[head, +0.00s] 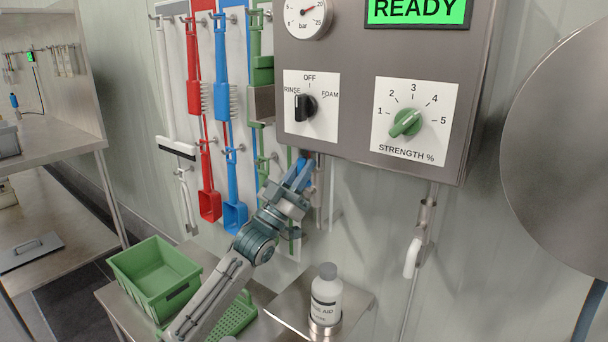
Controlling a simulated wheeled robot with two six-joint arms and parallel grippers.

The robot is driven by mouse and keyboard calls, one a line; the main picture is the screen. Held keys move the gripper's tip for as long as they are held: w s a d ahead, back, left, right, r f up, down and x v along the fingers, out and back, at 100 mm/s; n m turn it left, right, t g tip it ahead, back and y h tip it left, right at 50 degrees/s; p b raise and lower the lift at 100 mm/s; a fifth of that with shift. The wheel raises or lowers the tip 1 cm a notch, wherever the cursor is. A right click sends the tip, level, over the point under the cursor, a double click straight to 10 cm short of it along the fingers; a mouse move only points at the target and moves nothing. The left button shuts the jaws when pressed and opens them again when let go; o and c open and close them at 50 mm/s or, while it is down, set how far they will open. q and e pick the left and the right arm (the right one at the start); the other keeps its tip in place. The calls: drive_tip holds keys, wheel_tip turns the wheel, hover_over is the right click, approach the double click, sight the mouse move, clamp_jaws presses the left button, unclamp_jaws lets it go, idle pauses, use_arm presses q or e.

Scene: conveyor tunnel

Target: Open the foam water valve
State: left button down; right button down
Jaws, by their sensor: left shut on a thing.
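My left gripper (297,178) is just below the grey control panel (355,145), its arm reaching up from the lower left. It is shut on a narrow blue piece that looks like a valve lever (302,165). The lever slants upward beside a grey pipe (322,190) under the panel. The jaws hide part of the lever, and its joint with the pipe is hard to make out. My right gripper is not in view.
The panel carries a black mode knob (305,107), a green strength knob (405,123), a pressure gauge (304,14) and a lit READY display (416,10). Cleaning tools hang left of the gripper. A white bottle (326,290) and a green crate (155,277) stand below.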

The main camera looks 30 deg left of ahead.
use_arm(q)
drive_tip(key=shift+f, duration=0.1)
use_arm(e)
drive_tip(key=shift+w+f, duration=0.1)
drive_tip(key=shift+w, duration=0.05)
use_arm(q)
drive_tip(key=c, duration=1.3)
unclamp_jaws()
drive_tip(key=shift+c, duration=0.2)
drive_tip(key=p+v, duration=0.1)
drive_tip(key=v, duration=0.9)
drive_tip(key=shift+s+f, duration=0.2)
drive_tip(key=shift+s, duration=0.1)
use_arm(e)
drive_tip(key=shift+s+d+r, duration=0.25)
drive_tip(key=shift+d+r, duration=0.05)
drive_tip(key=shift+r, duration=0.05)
use_arm(q)
drive_tip(key=shift+a, duration=0.1)
